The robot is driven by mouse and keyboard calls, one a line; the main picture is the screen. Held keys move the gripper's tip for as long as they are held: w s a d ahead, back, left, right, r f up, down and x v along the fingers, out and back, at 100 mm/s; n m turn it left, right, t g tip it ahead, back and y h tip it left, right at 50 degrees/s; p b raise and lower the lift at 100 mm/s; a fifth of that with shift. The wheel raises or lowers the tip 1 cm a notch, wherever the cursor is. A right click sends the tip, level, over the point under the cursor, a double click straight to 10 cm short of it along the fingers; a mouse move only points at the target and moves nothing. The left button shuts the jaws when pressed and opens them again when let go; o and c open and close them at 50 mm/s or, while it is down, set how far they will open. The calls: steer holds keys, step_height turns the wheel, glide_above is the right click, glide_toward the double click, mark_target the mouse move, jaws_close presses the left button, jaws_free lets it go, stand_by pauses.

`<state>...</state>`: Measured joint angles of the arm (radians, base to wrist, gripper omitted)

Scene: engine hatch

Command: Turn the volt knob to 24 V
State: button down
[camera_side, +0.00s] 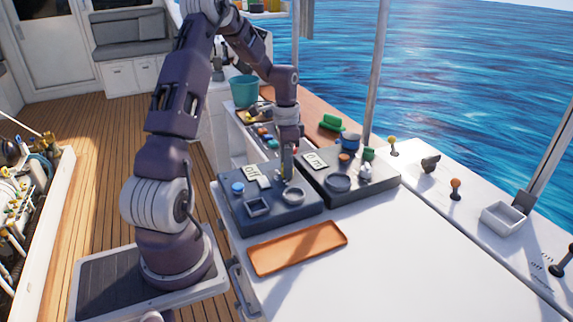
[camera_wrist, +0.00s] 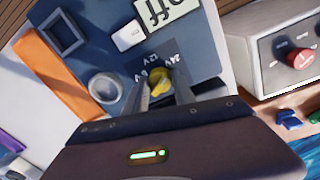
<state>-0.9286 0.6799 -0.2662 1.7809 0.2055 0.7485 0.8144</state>
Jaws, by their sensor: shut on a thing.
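The volt knob (camera_wrist: 159,88) is yellow and sits on a dark blue-grey panel (camera_wrist: 205,62) in the wrist view. Small voltage labels (camera_wrist: 157,63) are printed beside it, upside down here; one looks like 12V, but the pointer's exact setting is not clear. My gripper (camera_wrist: 163,86) is shut on the knob, a finger on each side. In the side view my gripper (camera_side: 288,172) reaches down to the panel (camera_side: 276,218) and mostly hides the knob. A white sign reading "Off" (camera_side: 251,172) stands on the panel.
The panel also carries a square frame (camera_side: 257,206), a round ring (camera_side: 293,195) and a blue button (camera_side: 237,188). A second panel (camera_side: 362,188) stands close on the right. An orange tray (camera_side: 258,262) lies in front. The white counter (camera_side: 385,260) is clear at front right.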

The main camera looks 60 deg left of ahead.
steer(key=c, duration=1)
jaws_free()
steer(key=shift+c, duration=0.2)
step_height(320, 180, up, 6)
steer(key=shift+w+a+r, duration=0.1)
steer(key=shift+a, duration=0.05)
steer(key=shift+r, duration=0.6)
steer(key=s+d+r+n+t+y, duration=0.1)
steer(key=s+d+r, duration=0.2)
steer(key=d+r, duration=0.45)
steer(key=s+d+r+t+y, duration=0.1)
steer(key=s+d+r+t, duration=0.2)
steer(key=d, duration=0.8)
steer(key=s+d+r+n+t+h, duration=0.1)
steer(key=s+d, duration=0.8)
steer(key=s, duration=0.2)
steer(key=shift+s+r+n+t, duration=0.2)
steer(key=shift+r+n+t, duration=0.1)
steer(key=shift+n+t, duration=0.1)
